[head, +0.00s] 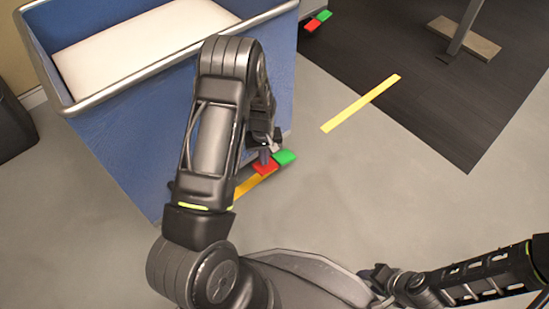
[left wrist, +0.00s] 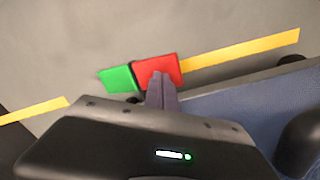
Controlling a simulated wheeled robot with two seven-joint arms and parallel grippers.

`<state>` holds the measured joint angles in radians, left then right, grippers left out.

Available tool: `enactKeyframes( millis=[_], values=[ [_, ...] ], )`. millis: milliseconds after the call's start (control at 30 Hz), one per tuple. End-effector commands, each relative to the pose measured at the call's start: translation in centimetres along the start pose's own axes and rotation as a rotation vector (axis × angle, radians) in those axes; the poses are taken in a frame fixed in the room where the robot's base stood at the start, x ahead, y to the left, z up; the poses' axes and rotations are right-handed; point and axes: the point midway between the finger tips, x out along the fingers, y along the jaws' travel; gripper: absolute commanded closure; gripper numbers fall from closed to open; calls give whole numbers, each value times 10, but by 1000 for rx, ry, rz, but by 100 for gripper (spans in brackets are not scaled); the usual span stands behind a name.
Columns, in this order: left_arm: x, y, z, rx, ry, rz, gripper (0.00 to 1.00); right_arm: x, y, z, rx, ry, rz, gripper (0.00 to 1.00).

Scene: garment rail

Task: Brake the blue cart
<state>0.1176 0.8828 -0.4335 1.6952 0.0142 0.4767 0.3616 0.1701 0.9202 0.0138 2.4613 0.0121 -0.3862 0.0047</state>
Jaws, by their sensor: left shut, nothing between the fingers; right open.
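The blue cart (head: 110,150), with a metal rim and a white load inside, stands at the upper left. Low at its near right corner is a pedal pair: a red pedal (head: 264,167) and a green pedal (head: 285,157). In the left wrist view the red pedal (left wrist: 158,69) lies beside the green pedal (left wrist: 117,79). My left gripper (head: 265,154) is shut and empty, its fingertips (left wrist: 158,78) over the red pedal's edge. I cannot tell whether they touch it. My right gripper (head: 376,278) is open at the bottom, away from the cart.
Another red and green pedal pair (head: 317,20) shows at the cart's far corner. Yellow floor strips (head: 360,104) mark the grey floor. A dark mat (head: 430,80) with a post on a wooden base (head: 465,38) lies at the upper right. The floor right of the cart is clear.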

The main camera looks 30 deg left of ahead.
Motion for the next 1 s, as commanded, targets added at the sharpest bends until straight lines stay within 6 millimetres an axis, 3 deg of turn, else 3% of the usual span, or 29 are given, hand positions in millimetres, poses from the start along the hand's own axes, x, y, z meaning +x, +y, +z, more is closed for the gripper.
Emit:
enactKeyframes(
  millis=[1000],
  values=[
    [16,0,0,0,1,1,100,11,4,1,0,0,0,59]
  ],
)
